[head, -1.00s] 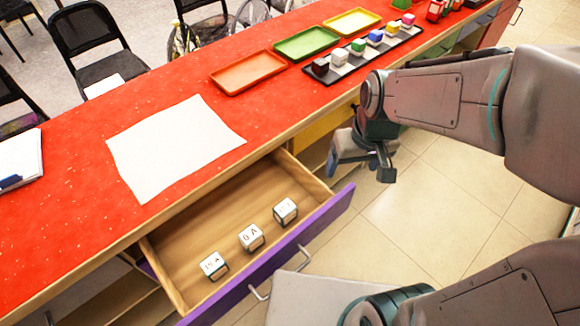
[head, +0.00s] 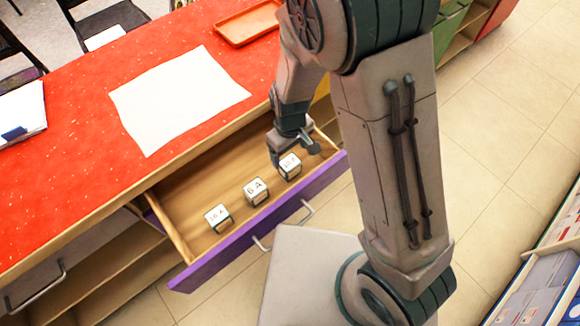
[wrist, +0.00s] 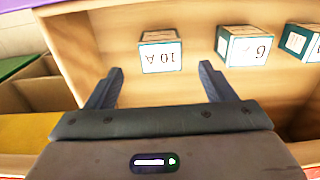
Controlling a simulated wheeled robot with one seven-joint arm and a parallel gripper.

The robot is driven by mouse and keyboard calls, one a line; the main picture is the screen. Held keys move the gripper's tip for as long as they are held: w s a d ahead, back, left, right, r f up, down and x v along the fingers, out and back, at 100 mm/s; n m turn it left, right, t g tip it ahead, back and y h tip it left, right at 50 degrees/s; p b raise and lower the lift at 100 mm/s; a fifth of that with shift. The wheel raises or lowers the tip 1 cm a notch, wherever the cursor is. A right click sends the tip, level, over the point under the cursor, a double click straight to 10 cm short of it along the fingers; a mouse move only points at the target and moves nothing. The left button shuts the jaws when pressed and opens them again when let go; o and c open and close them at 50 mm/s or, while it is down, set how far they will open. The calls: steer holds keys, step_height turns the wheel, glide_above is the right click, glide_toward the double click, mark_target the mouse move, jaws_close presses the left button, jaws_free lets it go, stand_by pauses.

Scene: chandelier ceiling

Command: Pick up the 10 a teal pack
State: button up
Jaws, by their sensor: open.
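The teal pack marked 10 A (wrist: 161,56) lies in the open drawer, ahead of my gripper (wrist: 162,80) and between the lines of its two fingers in the wrist view. The fingers are open and empty, and the pack looks clear of them. In the head view the same pack (head: 290,166) is the farthest right of three, and my gripper (head: 294,152) is at its far side, partly hidden by my wrist. The 6 A pack (head: 256,191) is beside it to the left. A third pack (head: 218,218) lies farther left.
The purple-fronted drawer (head: 262,222) is pulled out, with its wooden walls near my gripper. A red counter (head: 60,190) with white paper (head: 178,98) and an orange tray (head: 247,24) lies behind. Drawer floor between the packs is bare.

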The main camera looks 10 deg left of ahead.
mark_target(289, 162)
steer(key=shift+a+f, duration=0.1)
steer(key=shift+f, duration=4)
steer(key=c, duration=1.1)
